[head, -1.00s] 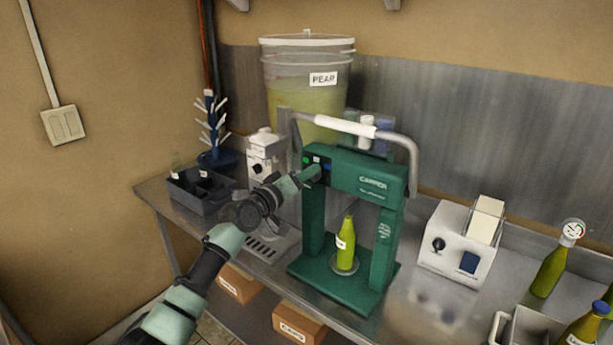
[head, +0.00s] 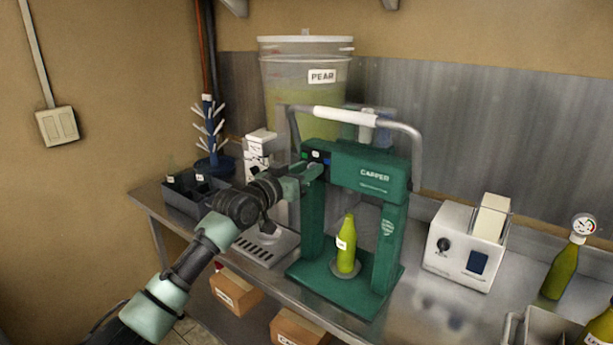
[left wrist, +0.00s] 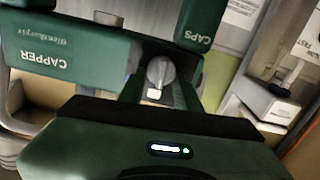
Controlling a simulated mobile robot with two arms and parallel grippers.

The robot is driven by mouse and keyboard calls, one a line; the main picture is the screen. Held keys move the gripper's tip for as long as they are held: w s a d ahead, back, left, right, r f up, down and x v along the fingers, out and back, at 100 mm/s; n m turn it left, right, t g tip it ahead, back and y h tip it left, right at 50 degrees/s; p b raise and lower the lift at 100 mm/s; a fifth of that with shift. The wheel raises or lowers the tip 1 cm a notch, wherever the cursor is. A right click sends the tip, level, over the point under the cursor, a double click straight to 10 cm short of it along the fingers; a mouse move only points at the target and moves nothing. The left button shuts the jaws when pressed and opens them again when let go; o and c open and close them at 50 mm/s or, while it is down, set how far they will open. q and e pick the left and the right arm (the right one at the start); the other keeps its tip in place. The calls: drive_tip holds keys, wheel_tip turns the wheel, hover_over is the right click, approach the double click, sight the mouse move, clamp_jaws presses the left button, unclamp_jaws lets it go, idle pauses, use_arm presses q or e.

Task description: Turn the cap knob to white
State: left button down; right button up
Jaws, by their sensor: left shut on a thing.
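The green capper (head: 345,165) stands on the steel bench with a green bottle (head: 346,245) upright on its base. Green, white and blue squares show on the left of its head, the white one (head: 315,154) in the middle. My left gripper (head: 318,172) is at that end of the head. In the left wrist view the grey cap knob (left wrist: 159,72) sits between my fingers, and the gripper is shut on it. A small white patch (left wrist: 154,93) shows just below the knob. Which way the knob points is hard to tell. My right gripper is not in view.
A bucket marked PEAR (head: 305,90) stands behind the capper. A dark crate (head: 195,192) and a blue bottle tree (head: 212,140) are at left. A white box device (head: 465,245) and a gauge-topped bottle (head: 560,272) are at right. Cardboard boxes (head: 235,292) sit below.

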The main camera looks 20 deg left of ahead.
use_arm(q)
drive_tip(key=shift+m, duration=0.6)
drive_tip(key=c, duration=1)
unclamp_jaws()
drive_tip(key=b+v, duration=0.2)
drive_tip(key=v, duration=0.5)
drive_tip(key=shift+s+b, duration=0.3)
drive_tip(key=shift+s, duration=0.1)
drive_tip(key=shift+a, duration=0.1)
